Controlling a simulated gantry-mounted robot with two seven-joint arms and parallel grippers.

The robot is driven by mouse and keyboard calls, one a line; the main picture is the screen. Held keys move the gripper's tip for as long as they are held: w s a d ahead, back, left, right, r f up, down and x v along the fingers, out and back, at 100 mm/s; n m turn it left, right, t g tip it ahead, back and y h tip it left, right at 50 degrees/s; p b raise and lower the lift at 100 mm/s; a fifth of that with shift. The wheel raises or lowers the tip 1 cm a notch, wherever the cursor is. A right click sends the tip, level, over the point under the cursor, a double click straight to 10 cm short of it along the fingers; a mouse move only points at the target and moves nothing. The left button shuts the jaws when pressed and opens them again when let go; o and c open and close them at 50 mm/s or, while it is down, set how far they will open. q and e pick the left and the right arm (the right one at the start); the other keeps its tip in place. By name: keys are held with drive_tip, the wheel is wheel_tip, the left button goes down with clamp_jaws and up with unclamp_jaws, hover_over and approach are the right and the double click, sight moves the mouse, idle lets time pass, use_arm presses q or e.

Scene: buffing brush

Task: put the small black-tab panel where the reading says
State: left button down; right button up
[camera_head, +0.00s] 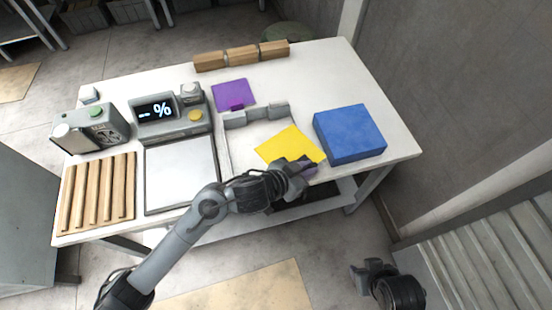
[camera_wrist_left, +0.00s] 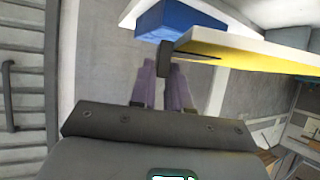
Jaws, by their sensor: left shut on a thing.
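The yellow panel (camera_head: 290,145) is at the front right of the white table (camera_head: 405,148), left of the blue block (camera_head: 349,132). My left gripper (camera_head: 306,165) is shut at the panel's near corner. In the left wrist view, its purple fingers meet at the black tab (camera_wrist_left: 166,57) on the edge of the yellow panel (camera_wrist_left: 250,52). The panel looks tilted there; its clearance from the table is unclear. A meter (camera_head: 155,110) with a lit screen reads "-- %". A pale flat plate (camera_head: 180,172) lies in front of it. My right gripper (camera_head: 366,270) is low at the right, away from the table.
A purple panel (camera_head: 233,94) lies behind low grey stops (camera_head: 256,114). A slatted wooden rack (camera_head: 98,192) is at the left, with a grey device (camera_head: 90,130) behind it. Wooden blocks (camera_head: 241,55) line the back. The table's right rear is clear.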

use_arm(q)
drive_tip(key=w+a+f, duration=0.2)
drive_tip(key=w+a+f+b, duration=0.1)
drive_tip(key=w+a+f, duration=0.1)
drive_tip(key=a, duration=0.1)
drive_tip(key=w+a+f+b, duration=0.1)
drive_tip(key=w+a+f, duration=0.1)
drive_tip(key=shift+w+a, duration=0.25)
drive_tip(key=shift+a, duration=0.15)
drive_tip(key=shift+f+b, duration=0.85)
drive_tip(key=shift+f, duration=1.25)
drive_tip(key=c, duration=1.1)
unclamp_jaws()
drive_tip(key=shift+r, duration=0.1)
